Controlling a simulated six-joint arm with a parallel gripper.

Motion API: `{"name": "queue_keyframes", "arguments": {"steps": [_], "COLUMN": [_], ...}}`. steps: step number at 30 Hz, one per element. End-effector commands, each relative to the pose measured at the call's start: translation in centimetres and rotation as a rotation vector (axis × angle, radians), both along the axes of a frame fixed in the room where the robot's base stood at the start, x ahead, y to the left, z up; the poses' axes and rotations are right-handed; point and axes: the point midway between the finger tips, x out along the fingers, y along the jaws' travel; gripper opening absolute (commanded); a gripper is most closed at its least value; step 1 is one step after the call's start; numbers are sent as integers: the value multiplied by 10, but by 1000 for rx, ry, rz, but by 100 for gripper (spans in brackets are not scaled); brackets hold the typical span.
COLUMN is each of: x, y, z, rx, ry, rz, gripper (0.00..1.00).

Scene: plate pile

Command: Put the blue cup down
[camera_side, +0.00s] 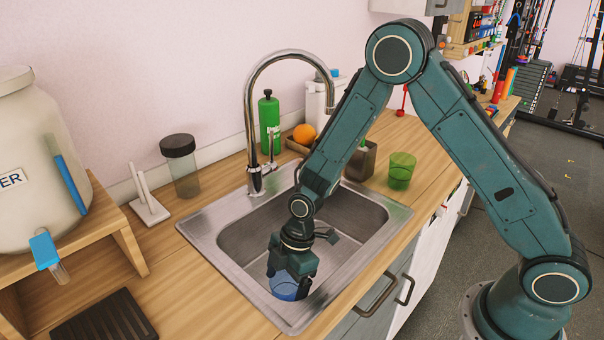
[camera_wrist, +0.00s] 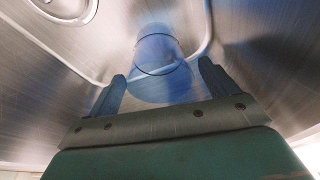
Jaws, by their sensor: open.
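The blue cup (camera_side: 284,288) is see-through and sits low in the steel sink (camera_side: 224,226), near its front left corner. In the wrist view the blue cup (camera_wrist: 160,60) lies beyond and between my fingers, with its round rim showing. My gripper (camera_side: 291,272) points down into the sink, right at the cup. In the wrist view my gripper (camera_wrist: 160,85) has its two dark fingers apart, with gaps visible beside the cup. The cup's far side and its contact with the sink floor are partly hidden.
The curved faucet (camera_side: 250,110) rises behind the sink. A green cup (camera_side: 401,170) stands on the counter to the right. A green bottle (camera_side: 269,124), an orange (camera_side: 304,134) and a dark-lidded jar (camera_side: 182,165) stand at the back. A black rack (camera_side: 105,318) lies at front left.

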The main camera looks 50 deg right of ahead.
Motion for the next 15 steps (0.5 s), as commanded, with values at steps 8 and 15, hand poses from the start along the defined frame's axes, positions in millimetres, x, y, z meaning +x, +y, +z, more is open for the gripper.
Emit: {"name": "queue_keyframes", "arguments": {"steps": [8,15], "x": [-1,-3], "y": [-10,-18], "z": [35,66], "rx": [0,0], "ry": [-3,-3], "rz": [-2,-1], "gripper": [85,85]}}
